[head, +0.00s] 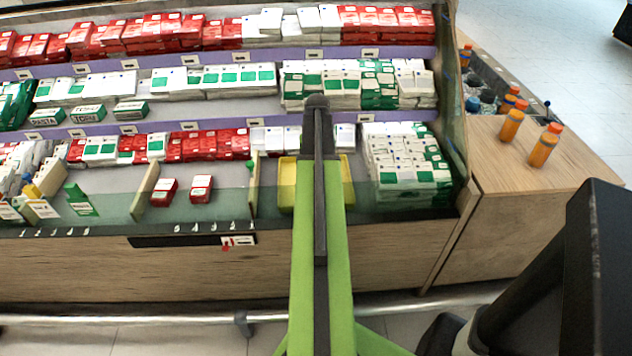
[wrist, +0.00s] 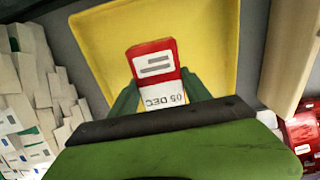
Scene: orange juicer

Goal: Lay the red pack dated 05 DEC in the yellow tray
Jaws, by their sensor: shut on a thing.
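In the wrist view my gripper (wrist: 161,92) is shut on a red and white pack (wrist: 154,63), with a green finger on each side. The pack's white end reads 05 DEC, upside down in the picture. Behind it lies the yellow tray (wrist: 105,38), and the pack shows over its inner floor. I cannot tell whether the pack touches the tray. In the head view my green arm covers the middle of the yellow tray (head: 286,172), leaving its sides in sight. The gripper and held pack are hidden there.
Two red packs (head: 201,188) stand in the compartment left of the tray, behind a pale divider (head: 254,185). White and green cartons (head: 408,165) are stacked to the tray's right. Shelves of packs rise behind. Orange bottles (head: 543,146) stand on the wooden counter (head: 500,165) at right.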

